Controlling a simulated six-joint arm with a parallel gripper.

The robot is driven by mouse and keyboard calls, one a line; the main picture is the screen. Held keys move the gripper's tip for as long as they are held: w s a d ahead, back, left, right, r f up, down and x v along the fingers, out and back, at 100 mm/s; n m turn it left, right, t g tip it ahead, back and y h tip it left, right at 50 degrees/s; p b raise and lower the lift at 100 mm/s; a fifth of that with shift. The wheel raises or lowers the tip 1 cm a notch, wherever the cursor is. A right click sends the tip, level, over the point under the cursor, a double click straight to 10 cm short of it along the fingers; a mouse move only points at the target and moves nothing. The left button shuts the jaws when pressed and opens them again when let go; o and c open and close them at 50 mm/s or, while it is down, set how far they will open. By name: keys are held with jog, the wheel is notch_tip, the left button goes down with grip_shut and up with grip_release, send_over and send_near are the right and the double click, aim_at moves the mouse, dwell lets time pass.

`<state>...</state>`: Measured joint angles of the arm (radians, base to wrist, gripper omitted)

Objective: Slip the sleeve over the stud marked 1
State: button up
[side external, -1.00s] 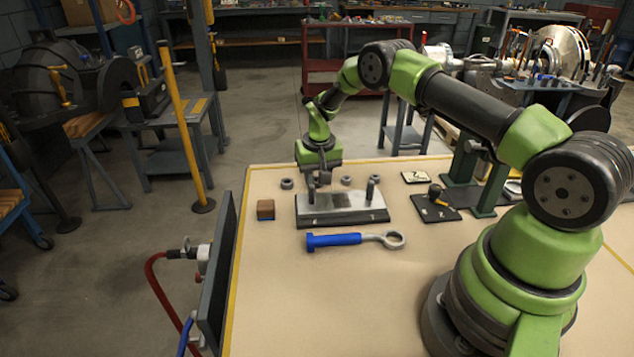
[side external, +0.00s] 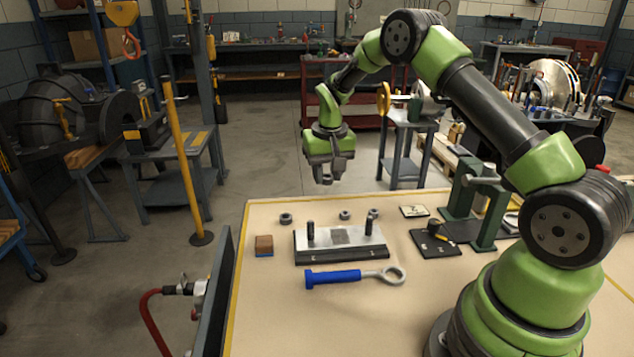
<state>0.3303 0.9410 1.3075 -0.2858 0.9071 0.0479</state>
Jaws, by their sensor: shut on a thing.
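My gripper (side external: 326,177) is raised well above the back of the table. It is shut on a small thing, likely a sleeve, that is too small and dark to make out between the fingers. The casing block (side external: 340,238) lies on the table below it. Two dark upright studs stand on the block, a left stud (side external: 311,230) and a right stud (side external: 369,225). I cannot read which is marked 1. Behind the block lie ring-like sleeves: a left one (side external: 286,218), a middle one (side external: 345,215) and a right one (side external: 374,213). Both studs look bare.
A blue-handled ring wrench (side external: 335,278) lies in front of the block. A brown block (side external: 264,245) sits to its left. The front of the table is clear.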

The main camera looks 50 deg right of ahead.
notch_tip(320, 180, up, 2)
send_over(371, 217)
jog(key=shift+w+r, duration=0.1)
jog(key=shift+f, duration=2.65)
jog(key=shift+f, duration=0.4)
jog(key=shift+f, duration=2.15)
jog(key=o, duration=1)
jog(key=shift+r, duration=0.15)
jog(key=shift+r, duration=4.65)
